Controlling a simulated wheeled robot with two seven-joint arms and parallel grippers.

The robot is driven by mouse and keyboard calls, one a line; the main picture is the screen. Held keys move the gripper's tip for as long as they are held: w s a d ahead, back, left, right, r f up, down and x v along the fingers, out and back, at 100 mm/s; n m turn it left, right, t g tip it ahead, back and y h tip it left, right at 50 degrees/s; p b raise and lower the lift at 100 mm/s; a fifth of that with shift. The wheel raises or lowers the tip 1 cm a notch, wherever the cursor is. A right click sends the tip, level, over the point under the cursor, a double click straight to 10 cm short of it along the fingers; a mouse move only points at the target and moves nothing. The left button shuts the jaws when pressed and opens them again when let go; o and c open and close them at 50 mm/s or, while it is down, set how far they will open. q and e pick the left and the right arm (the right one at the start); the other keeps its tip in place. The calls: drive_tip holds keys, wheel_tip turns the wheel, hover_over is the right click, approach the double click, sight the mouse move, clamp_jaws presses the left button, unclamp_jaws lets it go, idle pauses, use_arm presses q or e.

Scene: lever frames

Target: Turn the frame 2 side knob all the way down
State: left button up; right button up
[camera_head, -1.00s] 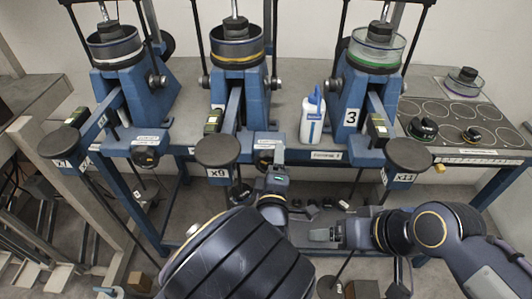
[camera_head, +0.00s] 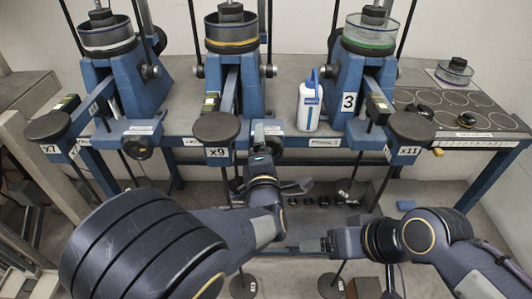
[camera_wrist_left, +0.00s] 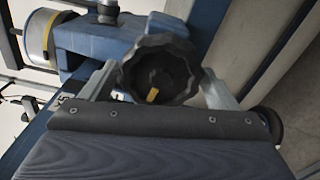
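The middle lever frame (camera_head: 250,97), taken as frame 2, is blue, with a round x9 weight (camera_head: 215,127) on its lever end. Its side knob (camera_wrist_left: 158,72) is black and lobed with a yellow mark, which points down in the left wrist view. In the head view my left gripper (camera_head: 261,133) reaches up to the knob's housing and mostly hides the knob. In the left wrist view its two fingers stand apart, one on each side of the knob; firm contact cannot be told. My right gripper (camera_head: 308,246) hangs low in front of the bench, away from the knob; its fingers are too small to read.
Similar lever frames stand at left (camera_head: 128,85) and right (camera_head: 361,85). A white and blue bottle (camera_head: 309,104) stands on the bench between the middle and right frames. Small dark weights lie below the bench. The black panel with rings (camera_head: 470,108) is at the right.

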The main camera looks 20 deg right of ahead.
use_arm(q)
drive_tip(key=shift+s+d+r, duration=0.1)
drive_tip(key=shift+s+d, duration=0.05)
drive_tip(key=shift+d, duration=0.15)
drive_tip(key=b+v, duration=0.2)
drive_tip(key=v, duration=0.4)
drive_tip(key=shift+s+d, duration=0.1)
idle(0.3)
